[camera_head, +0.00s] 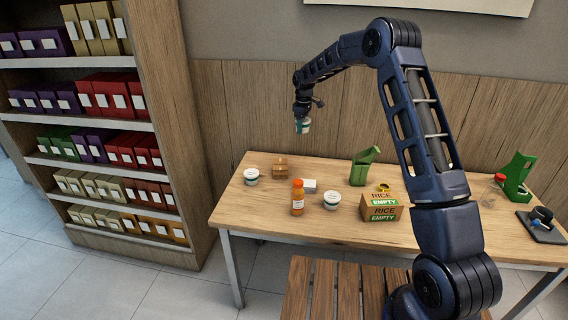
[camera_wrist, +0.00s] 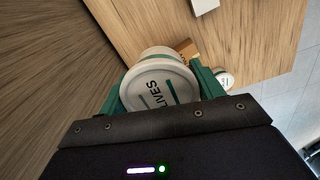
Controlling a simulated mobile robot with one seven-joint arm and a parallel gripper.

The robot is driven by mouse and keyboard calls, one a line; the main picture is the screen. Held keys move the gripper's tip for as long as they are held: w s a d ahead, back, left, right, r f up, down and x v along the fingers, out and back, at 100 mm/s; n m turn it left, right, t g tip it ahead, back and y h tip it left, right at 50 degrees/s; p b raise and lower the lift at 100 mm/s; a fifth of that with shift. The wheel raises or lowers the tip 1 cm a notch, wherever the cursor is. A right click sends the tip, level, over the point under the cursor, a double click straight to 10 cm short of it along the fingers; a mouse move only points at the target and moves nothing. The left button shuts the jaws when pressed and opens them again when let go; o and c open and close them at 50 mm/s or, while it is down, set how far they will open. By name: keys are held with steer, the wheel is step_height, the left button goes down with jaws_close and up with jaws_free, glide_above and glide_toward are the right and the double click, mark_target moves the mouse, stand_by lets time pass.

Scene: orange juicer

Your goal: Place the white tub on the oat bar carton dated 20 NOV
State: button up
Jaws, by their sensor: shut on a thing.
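My gripper (camera_head: 302,112) is shut on a white tub (camera_head: 303,127) with a green band and holds it in the air above the back of the table. In the wrist view the tub (camera_wrist: 158,88) sits between the green fingers, its lid facing the camera with letters reading "LIVES". A small brown carton (camera_head: 280,166) stands on the table below and left of my gripper; part of a brown box (camera_wrist: 187,48) shows behind the held tub in the wrist view. No date or oat bar print is readable on it. Two more white tubs (camera_head: 251,177) (camera_head: 331,200) stand on the table.
A full shelf (camera_head: 95,125) stands left. The table's back middle is clear.

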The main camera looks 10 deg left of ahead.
step_height(320, 180, up, 2)
glide_above(280, 163)
steer(key=f, duration=1.9)
steer(key=shift+s+f, duration=0.2)
steer(key=shift+f, duration=0.05)
steer(key=o, duration=1.1)
steer(key=shift+f, duration=0.1)
steer(key=shift+c, duration=0.2)
